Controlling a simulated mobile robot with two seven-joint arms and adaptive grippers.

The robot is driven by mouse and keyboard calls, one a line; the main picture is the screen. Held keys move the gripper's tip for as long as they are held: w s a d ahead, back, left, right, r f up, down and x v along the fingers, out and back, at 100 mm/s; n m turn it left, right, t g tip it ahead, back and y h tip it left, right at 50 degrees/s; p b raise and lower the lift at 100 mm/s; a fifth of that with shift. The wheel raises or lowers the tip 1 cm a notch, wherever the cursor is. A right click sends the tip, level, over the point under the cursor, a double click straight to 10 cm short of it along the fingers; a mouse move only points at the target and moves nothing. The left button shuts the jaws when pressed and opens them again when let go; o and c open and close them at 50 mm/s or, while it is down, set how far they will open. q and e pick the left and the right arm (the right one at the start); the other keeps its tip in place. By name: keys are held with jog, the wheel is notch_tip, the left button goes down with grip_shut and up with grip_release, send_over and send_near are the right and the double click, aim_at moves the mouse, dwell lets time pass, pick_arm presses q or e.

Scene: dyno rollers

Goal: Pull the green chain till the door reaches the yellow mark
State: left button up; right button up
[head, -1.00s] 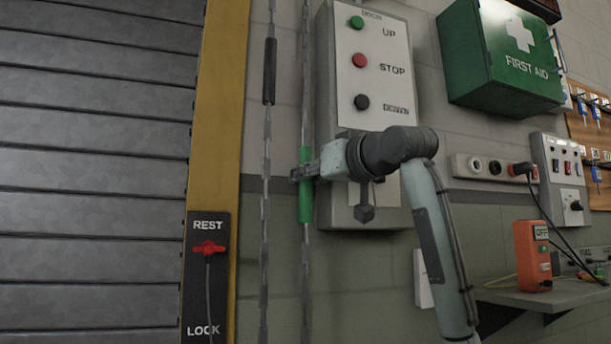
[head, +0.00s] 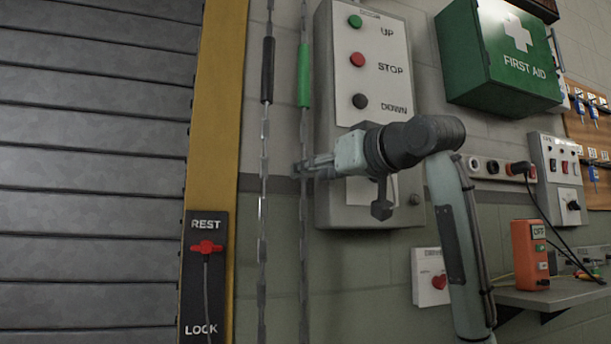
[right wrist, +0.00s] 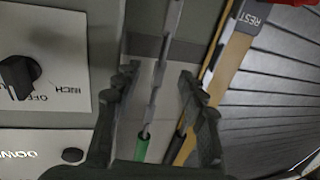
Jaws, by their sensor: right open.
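My right gripper (head: 303,169) is below that sleeve, open around the bare links of this chain. In the right wrist view the chain (right wrist: 153,100) runs between the spread fingers of my right gripper (right wrist: 160,82), and the green sleeve (right wrist: 142,149) shows at the bottom. The grey slatted door (head: 90,170) fills the left side. I cannot make out a separate yellow mark or the door's bottom edge. My left gripper is not in view.
A second chain with a black sleeve (head: 268,70) hangs close on the left. A yellow post (head: 216,110) carries a REST/LOCK plate (head: 205,290) with a red handle. The control box (head: 375,200) is right behind my gripper. A shelf (head: 555,296) stands at right.

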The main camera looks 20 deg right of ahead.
jog(key=v, duration=0.8)
jog(key=shift+s+d+f, duration=0.1)
